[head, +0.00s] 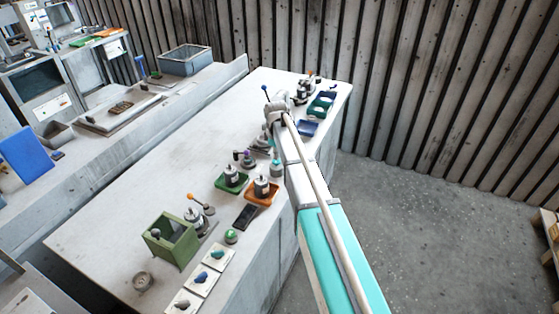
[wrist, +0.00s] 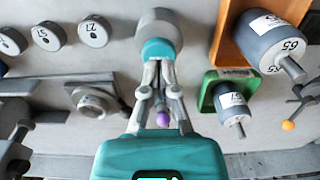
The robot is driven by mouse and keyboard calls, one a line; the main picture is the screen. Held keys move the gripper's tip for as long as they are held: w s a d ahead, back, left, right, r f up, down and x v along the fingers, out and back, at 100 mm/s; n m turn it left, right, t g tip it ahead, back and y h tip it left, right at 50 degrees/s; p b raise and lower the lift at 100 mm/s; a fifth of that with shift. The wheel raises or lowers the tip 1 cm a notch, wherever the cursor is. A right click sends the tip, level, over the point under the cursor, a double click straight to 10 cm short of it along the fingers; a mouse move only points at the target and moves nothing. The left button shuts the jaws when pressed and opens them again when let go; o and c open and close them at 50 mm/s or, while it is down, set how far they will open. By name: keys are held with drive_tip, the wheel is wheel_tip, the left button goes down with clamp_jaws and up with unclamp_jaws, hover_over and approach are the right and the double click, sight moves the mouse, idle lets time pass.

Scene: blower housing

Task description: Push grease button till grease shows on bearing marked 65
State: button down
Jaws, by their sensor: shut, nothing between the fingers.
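The bearing marked 65 (wrist: 262,42) is a grey cylinder with a white label and a short shaft, standing in an orange tray. It also shows in the head view (head: 262,186), its mark too small to read there. My gripper (wrist: 160,62) is shut and empty, its fingers pointing up the wrist view. The fingertips overlap a teal-topped round grey piece (wrist: 154,22); I cannot tell whether they touch it, or whether it is the grease button. The bearing's visible surface is plain grey and white. In the head view my arm hides part of the bench beside the gripper.
A similar labelled cylinder (wrist: 228,100) stands in a green tray beside the orange one. A purple ball (wrist: 163,119) shows between my fingers. Numbered discs (wrist: 93,32) lie to the left. A green box (head: 170,242) stands near the bench's near end.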

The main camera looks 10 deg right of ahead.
sight(276, 161)
idle(0.3)
wheel_tip(276, 161, up, 6)
drive_tip(key=p, duration=0.6)
idle(0.6)
drive_tip(key=shift+s, duration=0.1)
drive_tip(key=s+d+f+m+b, duration=0.1)
drive_tip(key=s+m, duration=0.9)
drive_tip(key=s, duration=1.8)
drive_tip(key=shift+s+d+m, duration=0.15)
drive_tip(key=shift+s+m, duration=0.25)
